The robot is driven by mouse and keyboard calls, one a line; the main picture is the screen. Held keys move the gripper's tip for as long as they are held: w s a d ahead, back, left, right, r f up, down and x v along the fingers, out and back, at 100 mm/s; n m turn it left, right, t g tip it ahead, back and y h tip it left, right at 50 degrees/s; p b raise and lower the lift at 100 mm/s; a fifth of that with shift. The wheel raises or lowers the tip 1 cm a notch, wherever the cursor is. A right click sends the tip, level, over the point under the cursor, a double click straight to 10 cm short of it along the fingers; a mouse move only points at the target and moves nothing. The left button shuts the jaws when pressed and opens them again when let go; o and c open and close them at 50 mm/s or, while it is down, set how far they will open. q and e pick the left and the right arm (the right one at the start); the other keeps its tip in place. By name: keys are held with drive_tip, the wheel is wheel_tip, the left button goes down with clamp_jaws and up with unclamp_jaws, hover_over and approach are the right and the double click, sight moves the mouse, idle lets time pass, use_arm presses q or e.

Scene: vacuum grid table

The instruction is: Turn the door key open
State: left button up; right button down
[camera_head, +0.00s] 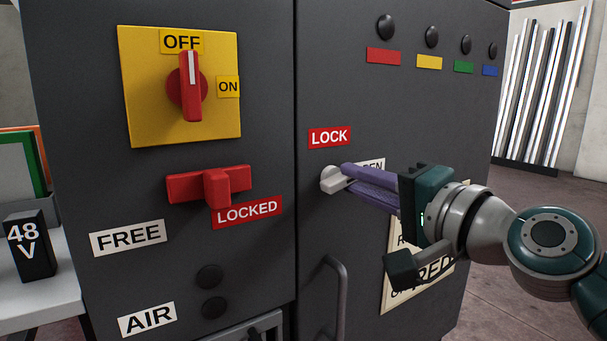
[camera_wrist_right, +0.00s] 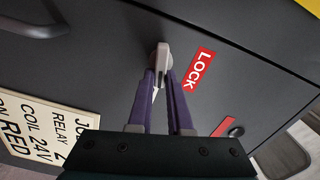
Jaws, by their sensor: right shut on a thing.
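The door key (camera_head: 329,180) is a light grey piece on the dark cabinet door, just below the red LOCK label (camera_head: 329,137). My right gripper (camera_head: 345,178) comes in from the right, and its purple fingers are shut on the key. In the right wrist view the key (camera_wrist_right: 161,58) sits between the two fingertips, beside the LOCK label (camera_wrist_right: 200,69). A white label (camera_head: 372,165), its text ending in "EN", is partly hidden behind the fingers. My left gripper is not in view.
A yellow panel (camera_head: 220,120) with a red rotary switch (camera_head: 189,88) is at upper left, above a red handle (camera_head: 210,186) by a LOCKED label. A vertical door handle (camera_head: 338,290) stands below the key. A cream notice (camera_head: 394,292) is behind my right gripper.

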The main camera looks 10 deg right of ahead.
drive_tip(key=shift+f+m, duration=0.1)
drive_tip(key=shift+m, duration=1)
drive_tip(key=c, duration=0.8)
unclamp_jaws()
drive_tip(key=shift+c, duration=0.2)
drive_tip(key=v, duration=1)
drive_tip(key=shift+p, duration=0.3)
